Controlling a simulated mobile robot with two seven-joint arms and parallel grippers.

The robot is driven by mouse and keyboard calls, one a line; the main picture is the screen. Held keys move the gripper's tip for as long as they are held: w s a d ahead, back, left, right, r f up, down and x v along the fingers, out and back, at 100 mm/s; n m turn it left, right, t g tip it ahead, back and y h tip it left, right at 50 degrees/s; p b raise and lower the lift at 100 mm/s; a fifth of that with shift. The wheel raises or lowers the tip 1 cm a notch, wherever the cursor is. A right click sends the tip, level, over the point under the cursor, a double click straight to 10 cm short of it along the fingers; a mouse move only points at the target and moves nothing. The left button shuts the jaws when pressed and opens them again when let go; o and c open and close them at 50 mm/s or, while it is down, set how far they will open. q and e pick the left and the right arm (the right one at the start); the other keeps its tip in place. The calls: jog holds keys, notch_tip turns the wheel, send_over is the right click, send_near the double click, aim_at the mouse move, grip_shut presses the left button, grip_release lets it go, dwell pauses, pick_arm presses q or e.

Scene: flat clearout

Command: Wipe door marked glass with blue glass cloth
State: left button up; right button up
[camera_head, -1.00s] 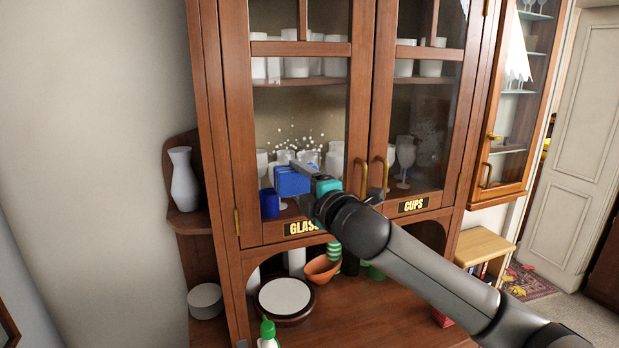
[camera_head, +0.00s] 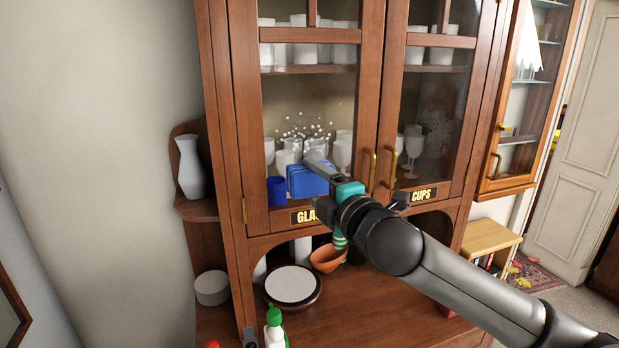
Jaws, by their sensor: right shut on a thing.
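The left cabinet door has a glass pane (camera_head: 310,105) above a label (camera_head: 303,217) that reads "GLA", its end hidden by my arm. A cluster of white specks (camera_head: 305,127) shows on this pane. My right gripper (camera_head: 318,178) is shut on the blue cloth (camera_head: 307,181), a folded block shape. It holds the cloth in front of the lower part of the pane, below the specks. I cannot tell whether the cloth touches the glass.
The right door, labelled CUPS (camera_head: 423,195), has a faint pale mark (camera_head: 435,125). Brass handles (camera_head: 372,170) stand out beside my gripper. Below are an orange bowl (camera_head: 327,260), a round white-topped item (camera_head: 293,286) and a green-topped bottle (camera_head: 273,318). A vase (camera_head: 190,168) stands left.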

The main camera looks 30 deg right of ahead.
aim_at(313, 185)
jog(key=shift+s, duration=0.15)
jog(key=shift+s+a, duration=0.2)
jog(key=shift+s, duration=0.55)
jog(key=shift+s+a, duration=0.15)
jog(key=shift+s, duration=0.55)
